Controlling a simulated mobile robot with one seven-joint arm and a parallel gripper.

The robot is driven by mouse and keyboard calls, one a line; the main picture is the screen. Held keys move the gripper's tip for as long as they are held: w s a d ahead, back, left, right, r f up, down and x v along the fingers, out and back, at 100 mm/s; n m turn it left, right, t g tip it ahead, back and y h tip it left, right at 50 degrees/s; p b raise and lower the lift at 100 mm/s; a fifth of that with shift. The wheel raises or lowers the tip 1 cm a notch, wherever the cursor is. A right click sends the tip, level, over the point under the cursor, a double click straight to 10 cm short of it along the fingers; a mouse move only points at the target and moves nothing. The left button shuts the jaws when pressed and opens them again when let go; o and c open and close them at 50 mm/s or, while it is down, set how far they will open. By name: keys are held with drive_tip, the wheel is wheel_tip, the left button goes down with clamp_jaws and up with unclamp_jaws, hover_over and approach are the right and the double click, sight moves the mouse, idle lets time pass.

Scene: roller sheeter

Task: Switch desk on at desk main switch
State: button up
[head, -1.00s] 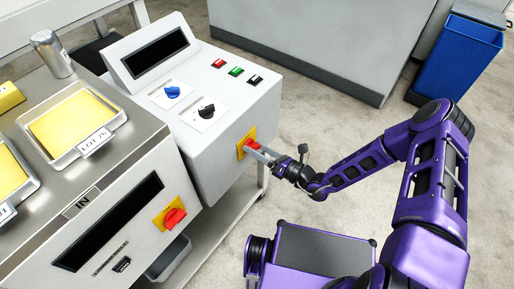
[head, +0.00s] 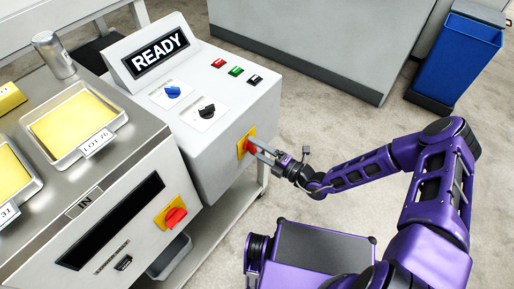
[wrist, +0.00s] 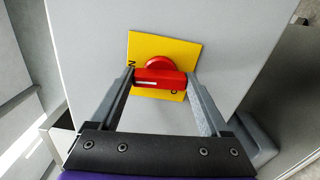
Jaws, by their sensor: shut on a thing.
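The desk (head: 220,138) is a light grey console with a sloped display (head: 158,53) that reads READY. Its main switch is a red rotary handle (wrist: 160,78) on a yellow plate (wrist: 143,48), on the desk's front face. In the head view the switch (head: 248,147) is partly hidden by my gripper (head: 258,149). In the wrist view my gripper (wrist: 161,82) has its two fingers on either side of the red handle, shut on it. The handle's bar lies across between the fingertips. Plate letters are only partly visible.
The machine on the left carries a similar red switch (head: 175,216) on a yellow plate, trays (head: 108,140) of yellow material and a metal cylinder (head: 53,54). The desk top has blue (head: 172,92) and black (head: 206,111) knobs and several small buttons. A blue bin (head: 457,55) stands far right.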

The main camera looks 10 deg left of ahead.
drive_tip(key=shift+m, duration=0.7)
drive_tip(key=o, duration=1.2)
drive_tip(key=shift+d, duration=0.1)
drive_tip(key=v, duration=1.7)
drive_tip(key=shift+s+d, duration=0.15)
drive_tip(key=shift+s, duration=0.05)
drive_tip(key=shift+f, duration=0.1)
